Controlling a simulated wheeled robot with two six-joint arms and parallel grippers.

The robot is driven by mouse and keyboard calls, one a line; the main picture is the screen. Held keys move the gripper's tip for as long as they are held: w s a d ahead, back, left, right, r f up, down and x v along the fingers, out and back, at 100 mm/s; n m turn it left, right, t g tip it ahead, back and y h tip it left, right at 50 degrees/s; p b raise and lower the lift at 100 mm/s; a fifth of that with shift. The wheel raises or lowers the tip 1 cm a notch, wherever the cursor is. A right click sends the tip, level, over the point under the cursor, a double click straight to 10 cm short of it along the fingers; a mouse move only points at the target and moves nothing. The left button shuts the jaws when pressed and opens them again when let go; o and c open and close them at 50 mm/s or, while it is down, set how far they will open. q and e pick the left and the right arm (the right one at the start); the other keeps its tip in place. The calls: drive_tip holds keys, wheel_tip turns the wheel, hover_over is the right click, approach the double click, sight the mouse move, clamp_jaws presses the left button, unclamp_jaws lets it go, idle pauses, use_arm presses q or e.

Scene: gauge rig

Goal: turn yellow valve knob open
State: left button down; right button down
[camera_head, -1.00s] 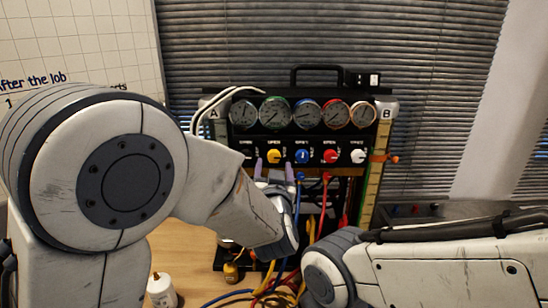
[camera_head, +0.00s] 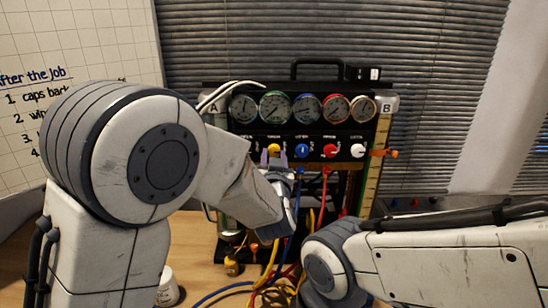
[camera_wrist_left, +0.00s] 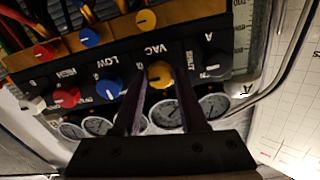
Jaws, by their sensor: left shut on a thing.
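The yellow valve knob (camera_head: 274,150) is on the black gauge panel, second from the left in the knob row. In the left wrist view the knob (camera_wrist_left: 160,74) shows between the two dark fingers. My left gripper (camera_head: 276,159) reaches the panel from below and is shut on the yellow knob, one finger on each side. In the left wrist view the fingers (camera_wrist_left: 166,75) extend past the knob's sides, and the exact contact is hard to see. My right arm shows at the lower right, but its gripper is out of view.
Blue (camera_head: 302,150), red (camera_head: 330,151) and white (camera_head: 358,151) knobs sit to the right, close to the fingers. Several round gauges (camera_head: 306,108) are above. Coloured hoses (camera_head: 300,225) hang below the panel. A white bottle (camera_head: 167,288) stands on the wooden table.

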use_arm(q)
drive_tip(key=shift+f+n+b, duration=0.1)
drive_tip(key=shift+n+b, duration=0.2)
drive_tip(key=shift+b, duration=0.2)
drive_tip(key=n+b, duration=1.1)
drive_tip(key=b, duration=0.1)
drive_tip(key=shift+d+f+b, duration=0.1)
drive_tip(key=shift+b, duration=0.2)
drive_tip(key=n+b, duration=0.3)
drive_tip(key=shift+r+n+b, duration=0.2)
drive_tip(key=shift+n+b, duration=0.7)
drive_tip(key=shift+n, duration=0.7)
drive_tip(key=shift+c, duration=2.2)
unclamp_jaws()
drive_tip(key=s, duration=1)
drive_tip(key=shift+s+b, duration=0.25)
drive_tip(key=shift+b, duration=0.15)
